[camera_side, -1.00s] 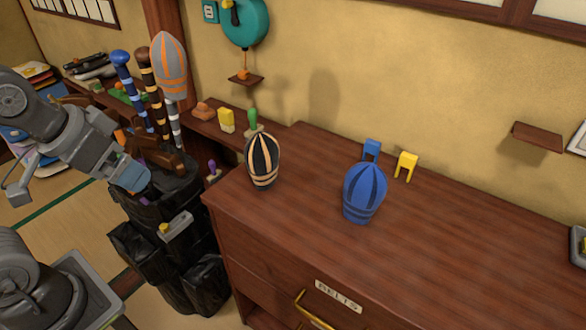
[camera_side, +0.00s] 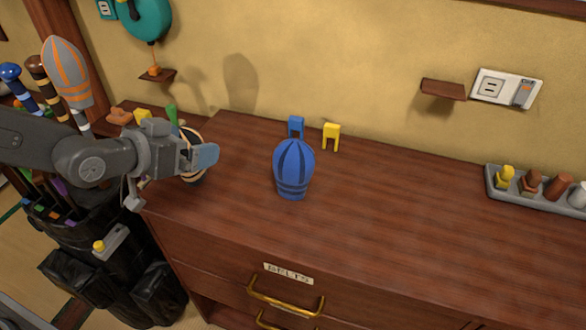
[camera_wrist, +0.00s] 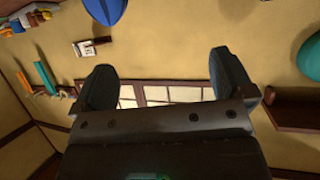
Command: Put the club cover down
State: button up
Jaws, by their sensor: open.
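A blue striped club cover (camera_side: 293,168) stands upright on the wooden cabinet top (camera_side: 380,200). A black and cream club cover (camera_side: 193,176) stands to its left, mostly hidden behind my gripper. A grey and orange cover (camera_side: 66,72) sits on a club in the black bag at the left. My gripper (camera_side: 207,157) is in front of the black and cream cover, left of the blue one and apart from the blue one. In the wrist view my two fingers (camera_wrist: 165,80) are spread with nothing between them.
A blue clip (camera_side: 296,127) and a yellow clip (camera_side: 331,136) stand behind the blue cover. A grey tray (camera_side: 535,195) with several small items lies at the right. A small shelf (camera_side: 443,89) juts from the wall. The cabinet top's middle is clear.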

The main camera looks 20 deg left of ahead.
jog(key=w+d+f+t+h, duration=0.1)
jog(key=w+d+f+t, duration=0.1)
jog(key=d+f, duration=0.25)
jog(key=m+t+h, duration=0.2)
send_near(293, 150)
jog(key=x, duration=0.2)
jog(key=f+x, duration=0.1)
jog(key=x, duration=0.2)
jog(key=shift+w+a+f, duration=0.1)
jog(key=shift+w, duration=0.1)
jog(key=shift+f+x, duration=0.1)
jog(key=shift+x, duration=1.2)
jog(key=shift+f+x, duration=0.15)
jog(key=shift+x, duration=1.2)
jog(key=shift+a, duration=0.1)
jog(key=c, duration=0.7)
jog(key=shift+r, duration=0.1)
jog(key=shift+r, duration=0.1)
